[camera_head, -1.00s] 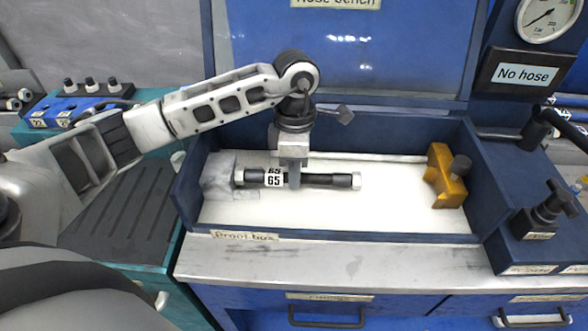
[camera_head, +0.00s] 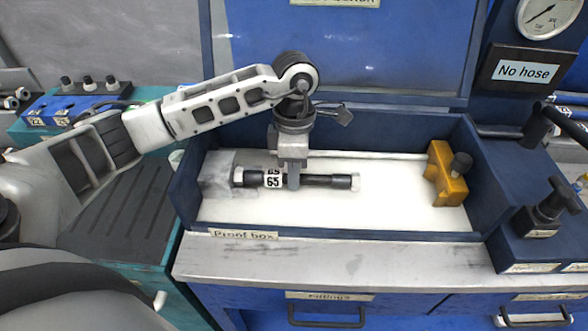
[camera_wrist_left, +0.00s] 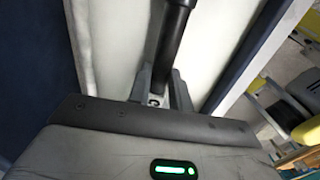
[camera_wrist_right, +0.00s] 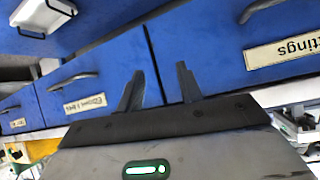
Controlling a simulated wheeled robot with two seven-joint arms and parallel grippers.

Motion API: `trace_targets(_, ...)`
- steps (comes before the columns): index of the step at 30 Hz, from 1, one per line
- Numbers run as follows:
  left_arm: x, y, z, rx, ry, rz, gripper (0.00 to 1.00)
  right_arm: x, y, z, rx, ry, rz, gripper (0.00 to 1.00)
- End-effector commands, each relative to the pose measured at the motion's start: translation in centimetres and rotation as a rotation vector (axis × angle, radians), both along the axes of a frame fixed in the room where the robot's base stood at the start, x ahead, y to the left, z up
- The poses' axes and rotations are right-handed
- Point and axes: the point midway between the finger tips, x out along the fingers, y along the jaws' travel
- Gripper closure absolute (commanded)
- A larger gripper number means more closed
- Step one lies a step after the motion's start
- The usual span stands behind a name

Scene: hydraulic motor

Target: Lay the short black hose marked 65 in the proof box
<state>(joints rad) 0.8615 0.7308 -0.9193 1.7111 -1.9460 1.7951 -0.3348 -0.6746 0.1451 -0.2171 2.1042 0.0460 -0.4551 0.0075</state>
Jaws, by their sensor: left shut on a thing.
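The short black hose (camera_head: 322,181) has metal end fittings and a white tag marked 65. It lies level, left to right, inside the walls of the proof box (camera_head: 400,236), over the white floor. I cannot tell whether it touches the floor. My left gripper (camera_head: 293,184) points down and is shut on the hose near its middle, just right of the tag. In the left wrist view the black hose (camera_wrist_left: 172,45) runs up from between the fingers. My right gripper (camera_wrist_right: 160,88) shows only in its own wrist view, with its fingers apart and nothing between them, facing blue drawers.
A yellow block (camera_head: 446,175) stands at the right end of the box. A black-handled valve (camera_head: 548,214) stands right of the box. A blue rack (camera_head: 75,108) is at the left. A metal ledge (camera_head: 330,262) runs along the front.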

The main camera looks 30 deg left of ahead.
Motion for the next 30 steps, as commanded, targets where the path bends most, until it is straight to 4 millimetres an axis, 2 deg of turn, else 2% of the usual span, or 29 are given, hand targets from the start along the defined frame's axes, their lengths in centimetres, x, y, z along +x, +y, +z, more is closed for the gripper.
trace_targets(8,0.0,0.0,-0.6,0.000,-0.001,0.000,1.00,0.0,0.0,-0.3,0.002,-0.004,-0.001,0.64)
trace_targets(9,0.0,0.0,-0.5,0.000,-0.001,0.000,0.69,0.0,0.0,-0.2,0.002,-0.004,-0.001,0.64)
trace_targets(11,0.0,0.0,-0.5,0.000,-0.001,0.000,0.54,0.0,0.0,-0.2,0.002,-0.004,-0.001,0.64)
trace_targets(24,0.0,0.0,-0.4,0.000,-0.001,0.000,0.54,0.1,0.2,0.1,0.023,-0.007,-0.005,0.64)
trace_targets(30,0.7,0.2,4.1,0.000,-0.007,0.000,0.54,0.4,0.3,0.5,0.033,-0.019,-0.009,0.64)
